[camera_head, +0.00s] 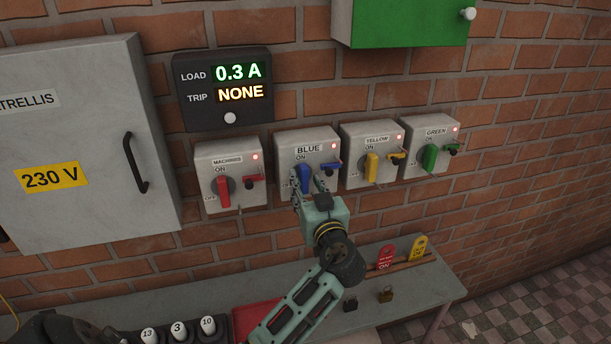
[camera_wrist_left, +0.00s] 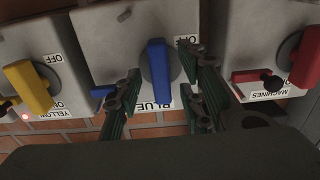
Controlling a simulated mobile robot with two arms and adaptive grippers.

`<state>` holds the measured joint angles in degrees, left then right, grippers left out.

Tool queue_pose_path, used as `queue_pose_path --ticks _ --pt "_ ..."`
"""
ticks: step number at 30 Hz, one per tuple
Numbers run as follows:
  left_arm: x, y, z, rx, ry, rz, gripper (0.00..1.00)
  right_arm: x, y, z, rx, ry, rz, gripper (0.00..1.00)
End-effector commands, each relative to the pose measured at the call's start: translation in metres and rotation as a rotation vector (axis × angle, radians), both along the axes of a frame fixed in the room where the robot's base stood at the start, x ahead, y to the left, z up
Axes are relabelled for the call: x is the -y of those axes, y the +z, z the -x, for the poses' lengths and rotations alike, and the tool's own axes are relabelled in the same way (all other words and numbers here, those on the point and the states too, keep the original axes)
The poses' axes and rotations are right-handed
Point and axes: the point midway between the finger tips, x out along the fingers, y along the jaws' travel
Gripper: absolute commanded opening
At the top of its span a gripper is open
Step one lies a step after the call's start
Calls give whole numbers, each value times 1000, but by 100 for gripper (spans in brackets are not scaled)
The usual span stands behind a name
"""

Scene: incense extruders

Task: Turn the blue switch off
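The blue switch is a grey box (camera_head: 288,144) labelled BLUE with a blue rotary handle (camera_head: 303,176). The handle stands about upright, toward the ON mark, and a small red light glows at the box's upper right. My left gripper (camera_head: 310,187) is at the front of this box and partly covers its lower face. In the left wrist view, which is upside down, the blue handle (camera_wrist_left: 157,70) lies between the two spread fingers of my left gripper (camera_wrist_left: 160,75). Gaps show on both sides of the handle. My right gripper is not in view.
Similar boxes for MACHINES (camera_head: 205,160), YELLOW (camera_head: 352,140) and GREEN (camera_head: 415,130) flank it closely on the brick wall. A display (camera_head: 228,88) above reads 0.3 A and NONE. A shelf (camera_head: 420,290) below holds tags and padlocks.

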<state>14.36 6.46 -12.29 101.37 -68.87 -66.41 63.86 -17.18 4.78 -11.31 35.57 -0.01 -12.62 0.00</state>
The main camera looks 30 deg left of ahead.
Motion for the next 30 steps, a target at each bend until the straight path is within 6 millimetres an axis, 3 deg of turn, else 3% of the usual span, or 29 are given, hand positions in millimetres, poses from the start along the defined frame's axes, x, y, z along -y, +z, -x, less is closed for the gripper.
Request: queue_pose_path --ticks 13,25,30 --pt "-11 -1 -9 0 -1 0 35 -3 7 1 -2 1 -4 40" --pt "-10 -1 -9 -1 -1 0 0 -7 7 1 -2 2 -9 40" --pt "-10 -1 -9 -1 -1 0 0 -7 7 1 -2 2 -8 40"
